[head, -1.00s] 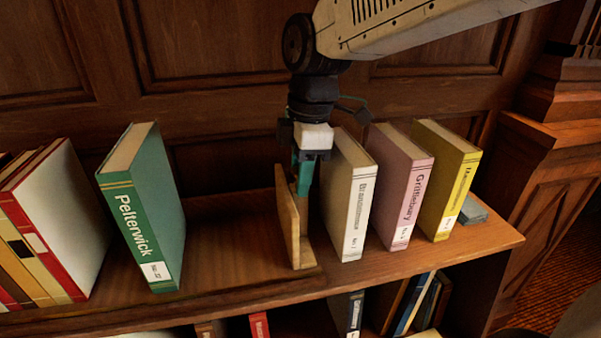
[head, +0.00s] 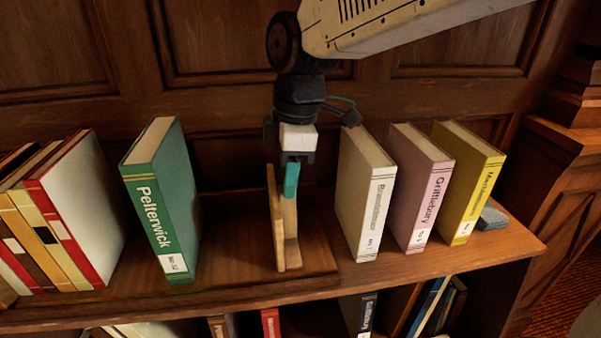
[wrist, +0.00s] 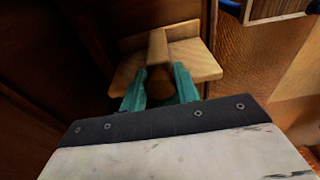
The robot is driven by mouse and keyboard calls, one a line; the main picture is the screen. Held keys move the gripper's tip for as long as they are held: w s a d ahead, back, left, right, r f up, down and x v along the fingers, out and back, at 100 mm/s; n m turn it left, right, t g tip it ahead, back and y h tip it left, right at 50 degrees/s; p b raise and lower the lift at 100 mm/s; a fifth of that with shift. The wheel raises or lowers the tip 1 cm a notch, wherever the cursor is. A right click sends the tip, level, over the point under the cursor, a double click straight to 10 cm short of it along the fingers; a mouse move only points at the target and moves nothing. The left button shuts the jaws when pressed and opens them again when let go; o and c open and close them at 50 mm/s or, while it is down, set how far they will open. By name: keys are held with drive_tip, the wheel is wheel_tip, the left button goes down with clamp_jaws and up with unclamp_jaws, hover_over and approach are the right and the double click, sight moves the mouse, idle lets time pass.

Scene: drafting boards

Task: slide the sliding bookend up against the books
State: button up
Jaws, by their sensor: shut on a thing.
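The sliding bookend (head: 276,225) is a light wooden piece standing upright on the shelf. My gripper (head: 290,182) is above and against it, its teal fingers shut on the bookend. In the wrist view the two teal fingers (wrist: 158,88) close on either side of the bookend's upright rib (wrist: 158,48). Left of the bookend stands the green Pelterwick book (head: 165,205), with a gap of bare shelf between them. Right of it, also across a gap, stand a white book (head: 366,200), a pink book (head: 420,190) and a yellow book (head: 470,185).
A row of red, cream and yellow books (head: 80,205) leans at the far left, apart from the green one. A small grey block (head: 491,218) lies by the yellow book. The shelf (head: 235,250) between green book and bookend is clear. More books sit below.

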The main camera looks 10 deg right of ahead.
drive_tip(key=shift+a, duration=0.6)
drive_tip(key=shift+a, duration=2.9)
drive_tip(key=a, duration=0.6)
drive_tip(key=shift+a, duration=3)
